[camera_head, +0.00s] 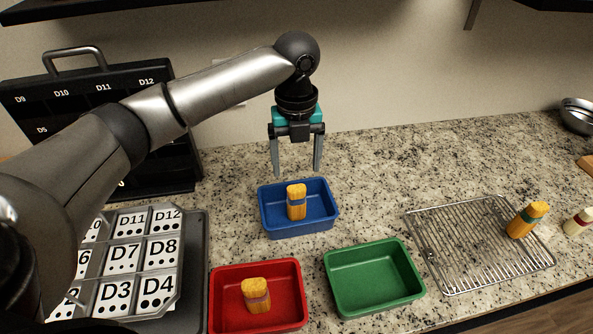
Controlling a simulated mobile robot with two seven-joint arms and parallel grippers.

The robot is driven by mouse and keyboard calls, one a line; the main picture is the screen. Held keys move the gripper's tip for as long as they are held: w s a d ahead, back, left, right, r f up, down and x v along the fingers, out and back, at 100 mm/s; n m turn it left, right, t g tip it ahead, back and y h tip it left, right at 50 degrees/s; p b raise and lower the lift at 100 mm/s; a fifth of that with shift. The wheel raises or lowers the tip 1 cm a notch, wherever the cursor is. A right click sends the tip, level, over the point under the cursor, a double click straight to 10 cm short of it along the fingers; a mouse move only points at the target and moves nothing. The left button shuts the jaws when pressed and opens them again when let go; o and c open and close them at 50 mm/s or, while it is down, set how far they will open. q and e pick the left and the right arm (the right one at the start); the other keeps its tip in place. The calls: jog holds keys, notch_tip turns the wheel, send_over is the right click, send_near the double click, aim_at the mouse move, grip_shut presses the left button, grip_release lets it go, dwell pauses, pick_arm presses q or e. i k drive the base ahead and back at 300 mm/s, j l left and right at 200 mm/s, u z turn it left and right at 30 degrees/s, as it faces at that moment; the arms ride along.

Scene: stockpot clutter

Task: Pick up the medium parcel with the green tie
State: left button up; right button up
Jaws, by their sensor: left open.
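My left gripper (297,172) is open and empty, pointing down above the back of the blue tray, well left of the green-banded parcel. My right gripper is out of view.
An empty green tray (374,278) stands between the red tray and the rack. A grey tray of labelled cards (125,259) and a black labelled rack (106,83) are at left. A metal bowl (577,115) is at far right. The back middle counter is clear.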

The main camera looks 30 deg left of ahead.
aim_at(523, 224)
jog(key=i+l+z, duration=0.15)
jog(key=l, duration=0.3)
jog(key=i+l+z, duration=0.2)
jog(key=i+l, duration=0.15)
jog(key=i+l+z, duration=0.15)
jog(key=l, duration=0.25)
jog(key=i+l, duration=0.05)
jog(key=i, duration=0.05)
